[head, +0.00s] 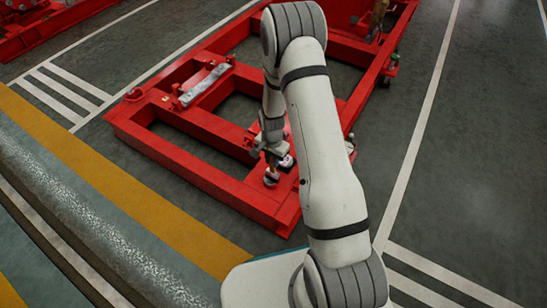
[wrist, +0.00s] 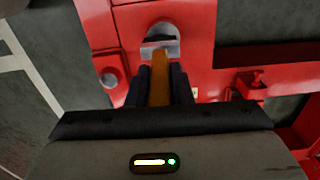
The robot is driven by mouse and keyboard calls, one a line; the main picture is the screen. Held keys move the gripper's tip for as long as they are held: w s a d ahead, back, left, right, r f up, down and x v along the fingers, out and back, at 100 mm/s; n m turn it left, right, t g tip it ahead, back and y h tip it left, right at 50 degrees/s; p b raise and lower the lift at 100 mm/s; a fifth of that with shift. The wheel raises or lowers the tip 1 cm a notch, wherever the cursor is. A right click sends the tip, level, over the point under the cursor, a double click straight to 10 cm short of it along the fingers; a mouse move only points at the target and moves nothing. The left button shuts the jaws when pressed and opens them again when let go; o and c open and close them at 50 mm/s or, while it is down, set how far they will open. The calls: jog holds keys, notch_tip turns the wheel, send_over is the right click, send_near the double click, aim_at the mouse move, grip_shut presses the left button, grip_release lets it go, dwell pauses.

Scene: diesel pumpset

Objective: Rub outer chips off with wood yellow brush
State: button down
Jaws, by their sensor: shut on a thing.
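My gripper (wrist: 160,76) is shut on the yellow-brown wooden handle of a brush (wrist: 160,92). The handle points away from me between the dark fingers. A grey block at its far end, seemingly the brush head, is over a round grey fitting (wrist: 165,28) on the red frame (wrist: 188,80). I cannot tell whether it touches the fitting. In the head view my gripper (head: 270,150) is low over the near part of the red frame (head: 220,183), above small grey-white round parts (head: 271,178). I cannot make out single chips.
A smaller round grey knob (wrist: 109,78) is left of the brush in the wrist view. A pale grey bar (head: 204,84) lies on the red frame. The frame has open gaps with dark floor below. A yellow floor stripe (head: 120,180) runs at left; floor at right is clear.

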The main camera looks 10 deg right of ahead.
jog(key=shift+s+a, duration=0.55)
jog(key=shift+s, duration=0.05)
jog(key=shift+w+d, duration=0.1)
jog(key=shift+w+d+f, duration=0.1)
jog(key=shift+w+d, duration=0.15)
jog(key=shift+d, duration=0.05)
jog(key=shift+s+a, duration=0.35)
dwell(1.4)
jog(key=shift+w, duration=0.1)
